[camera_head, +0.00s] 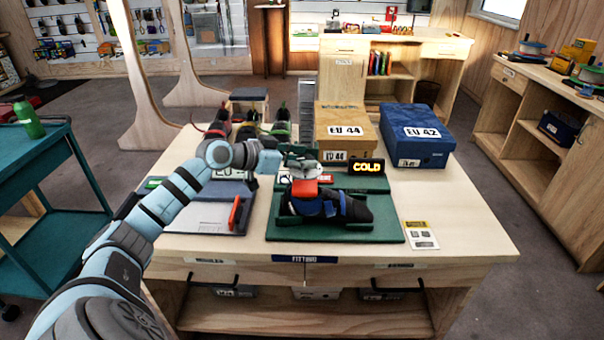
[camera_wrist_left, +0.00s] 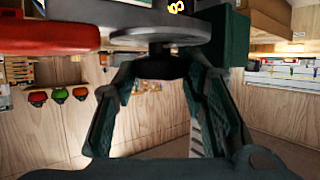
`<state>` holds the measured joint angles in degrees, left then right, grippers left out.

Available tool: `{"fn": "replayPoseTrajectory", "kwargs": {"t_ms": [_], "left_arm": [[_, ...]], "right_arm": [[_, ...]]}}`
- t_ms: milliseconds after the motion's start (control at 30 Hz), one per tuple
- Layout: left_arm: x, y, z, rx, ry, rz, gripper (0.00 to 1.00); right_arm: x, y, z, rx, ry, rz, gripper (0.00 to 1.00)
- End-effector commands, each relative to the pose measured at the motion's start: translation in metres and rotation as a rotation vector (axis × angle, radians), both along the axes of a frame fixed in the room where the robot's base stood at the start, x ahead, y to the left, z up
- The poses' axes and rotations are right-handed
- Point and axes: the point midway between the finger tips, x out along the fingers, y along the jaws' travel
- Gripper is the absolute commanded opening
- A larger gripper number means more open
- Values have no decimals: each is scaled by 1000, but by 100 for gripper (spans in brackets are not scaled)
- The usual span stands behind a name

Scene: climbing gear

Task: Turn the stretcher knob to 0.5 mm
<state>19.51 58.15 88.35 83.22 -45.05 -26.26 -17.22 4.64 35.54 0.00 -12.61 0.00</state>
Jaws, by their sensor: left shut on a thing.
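The stretcher stands on a green mat (camera_head: 285,236) at the front middle of the table, with a black and blue climbing shoe (camera_head: 345,208) and a red part (camera_head: 304,188) on it. My left gripper (camera_head: 298,160) reaches in from the left above the shoe and partly hides the stretcher. In the left wrist view its two dark fingers (camera_wrist_left: 160,66) close in on the black hub under a grey round disc, the stretcher knob (camera_wrist_left: 165,35). A red block (camera_wrist_left: 50,32) shows beside it. No scale marking is readable. My right gripper is not in view.
A sign with lit yellow letters (camera_head: 367,167) stands right behind the shoe. A brown box (camera_head: 350,117) and a blue box (camera_head: 415,128) stand at the back. A grey tray with an orange-red tool (camera_head: 235,213) lies left. The table's right side is mostly clear.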

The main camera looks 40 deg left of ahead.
Motion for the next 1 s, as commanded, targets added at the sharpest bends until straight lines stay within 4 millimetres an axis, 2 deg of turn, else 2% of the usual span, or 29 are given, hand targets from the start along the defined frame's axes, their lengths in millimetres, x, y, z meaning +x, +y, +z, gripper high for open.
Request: {"fn": "replayPoseTrajectory", "kwargs": {"t_ms": [33, 233, 500, 900, 933, 1000], "left_arm": [[1, 2, -7, -1, -1, -26, 11], [1, 2, -4, -2, 2, -141, 11], [1, 2, -3, 1, 8, -212, 11], [0, 1, -3, 0, 11, -220, 11], [0, 1, -3, 0, 11, -220, 43], [1, 1, -3, 0, 10, -219, 55]], "right_arm": [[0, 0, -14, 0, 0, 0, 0], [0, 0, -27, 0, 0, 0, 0], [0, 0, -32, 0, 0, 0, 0], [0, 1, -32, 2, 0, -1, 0], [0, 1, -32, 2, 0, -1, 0], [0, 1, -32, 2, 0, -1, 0]]}}
